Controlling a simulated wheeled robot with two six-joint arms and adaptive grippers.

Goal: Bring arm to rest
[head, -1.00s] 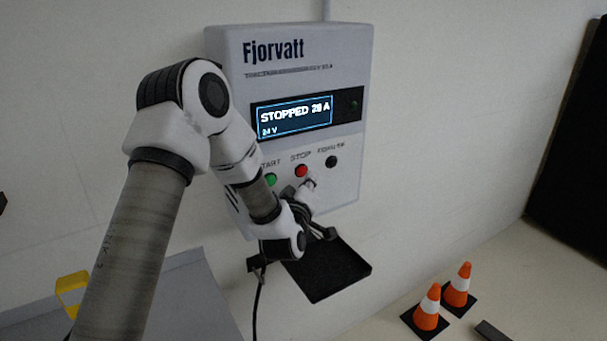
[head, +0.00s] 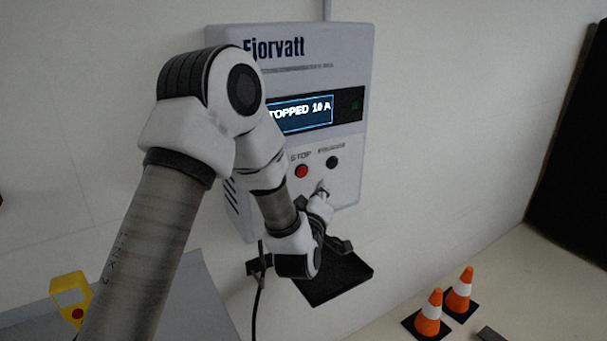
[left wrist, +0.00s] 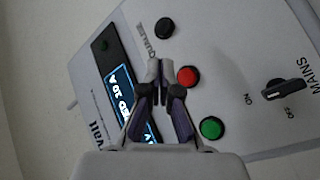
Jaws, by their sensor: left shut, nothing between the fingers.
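My left arm comes in from the left in the head view and reaches in front of a white wall cabinet (head: 225,40) marked Fjorvatt. My left gripper (head: 322,190) is below the red stop button (head: 301,171) in that view. In the left wrist view the gripper (left wrist: 160,68) is shut and empty, its tips together in front of the panel beside the red button (left wrist: 188,76). The display (head: 305,114) is lit and partly hidden by my arm; it reads stopped. The green button (left wrist: 212,127) and the mains switch (left wrist: 285,90) show only in the left wrist view now.
A black tray (head: 335,285) sits below the cabinet, close to my gripper. A black cable (head: 256,305) hangs there. A yellow device (head: 70,290) is at lower left. Two traffic cones (head: 428,315) (head: 460,290) stand at lower right. The wall right of the cabinet is clear.

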